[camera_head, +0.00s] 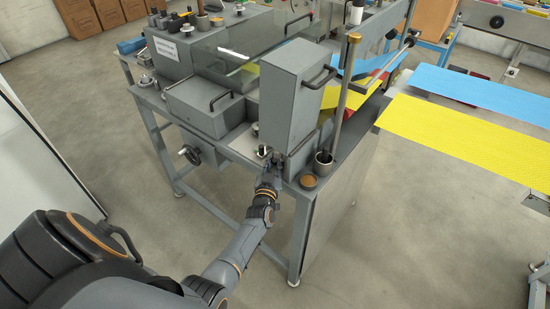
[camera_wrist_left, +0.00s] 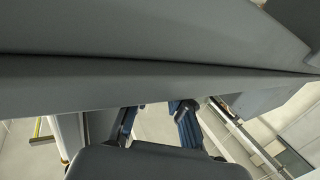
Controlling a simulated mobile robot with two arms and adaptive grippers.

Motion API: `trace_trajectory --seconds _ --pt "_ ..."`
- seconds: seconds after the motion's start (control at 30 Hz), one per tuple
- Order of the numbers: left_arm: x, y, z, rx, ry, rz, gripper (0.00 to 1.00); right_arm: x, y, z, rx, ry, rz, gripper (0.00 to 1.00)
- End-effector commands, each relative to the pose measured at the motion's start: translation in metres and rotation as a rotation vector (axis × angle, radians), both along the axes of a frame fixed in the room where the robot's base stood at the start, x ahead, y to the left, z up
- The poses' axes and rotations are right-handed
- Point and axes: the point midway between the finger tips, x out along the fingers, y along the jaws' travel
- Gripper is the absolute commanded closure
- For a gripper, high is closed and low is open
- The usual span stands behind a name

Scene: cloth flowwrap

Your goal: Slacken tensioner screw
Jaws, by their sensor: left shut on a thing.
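My left gripper (camera_head: 271,163) is at the front edge of the grey machine (camera_head: 215,104), just below the tall grey box with a black handle (camera_head: 290,95). It is shut on a small part there, which I take to be the tensioner screw; the fingers and wrist hide it in the head view. In the left wrist view the two blue-padded fingers (camera_wrist_left: 157,116) reach under a grey machine edge (camera_wrist_left: 150,85), and the part between them cannot be made out. My right gripper is not in view.
A handwheel (camera_head: 190,154) sticks out on the left of the frame. Yellow (camera_head: 440,125) and blue (camera_head: 485,91) cloth strips run off right. The floor in front is clear.

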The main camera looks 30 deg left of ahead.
Motion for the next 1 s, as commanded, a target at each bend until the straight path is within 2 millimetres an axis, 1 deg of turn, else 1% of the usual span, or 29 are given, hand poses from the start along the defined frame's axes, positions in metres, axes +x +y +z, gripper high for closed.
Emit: trace_trajectory --seconds 0.1,0.3,0.77,0.8,0.87,0.9,1.0 --pt "0.0002 -0.0019 -0.0009 -0.003 0.001 0.051 1.00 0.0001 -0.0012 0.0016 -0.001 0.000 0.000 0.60" --pt "0.0002 -0.0009 -0.0006 -0.002 -0.001 0.100 1.00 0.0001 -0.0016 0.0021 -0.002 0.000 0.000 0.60" --pt "0.0000 0.0002 -0.0003 0.002 0.000 0.112 1.00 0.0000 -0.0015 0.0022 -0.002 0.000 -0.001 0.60" --pt "0.0000 0.0002 -0.0002 0.002 -0.001 0.112 0.75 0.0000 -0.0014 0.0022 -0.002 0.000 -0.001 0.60" --pt "0.0001 0.0003 -0.0001 0.002 -0.001 0.112 0.63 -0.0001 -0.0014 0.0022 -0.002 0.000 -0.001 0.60" --pt "0.0001 0.0003 0.0000 0.002 -0.001 0.112 0.58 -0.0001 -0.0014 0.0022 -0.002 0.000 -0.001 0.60" --pt "0.0002 0.0003 0.0001 0.002 -0.001 0.112 0.58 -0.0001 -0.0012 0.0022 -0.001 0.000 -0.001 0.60"
